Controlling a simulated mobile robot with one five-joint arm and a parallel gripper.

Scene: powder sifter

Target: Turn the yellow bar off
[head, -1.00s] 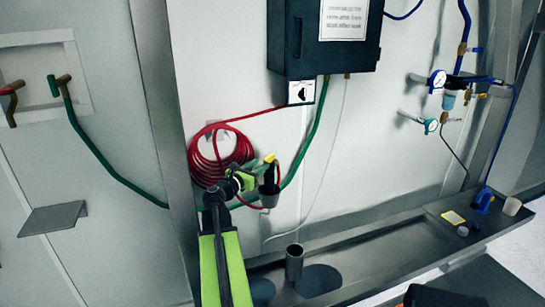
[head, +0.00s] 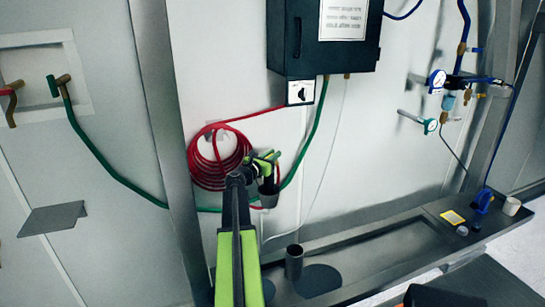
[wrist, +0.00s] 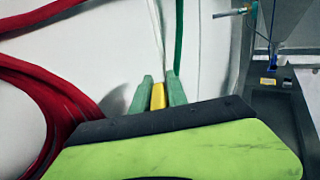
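In the wrist view, a yellow bar (wrist: 158,96) stands between the two green fingers of my gripper (wrist: 159,88). It fills the narrow gap, and the fingers look closed on its two sides. In the head view, my gripper (head: 267,158) is at the wall, just above a grey cup-shaped part (head: 269,194) and at the right edge of the coiled red hose. The bar is hidden behind the green fingers there, so its angle cannot be told.
A red hose coil (head: 207,165) hangs left of my gripper. A green hose (head: 309,140) runs close on its right, below a dark cabinet (head: 300,45). Blue pipes with gauges (head: 437,80) are at the far right. A grey ledge (head: 390,248) with a dark cylinder (head: 294,262) lies below.

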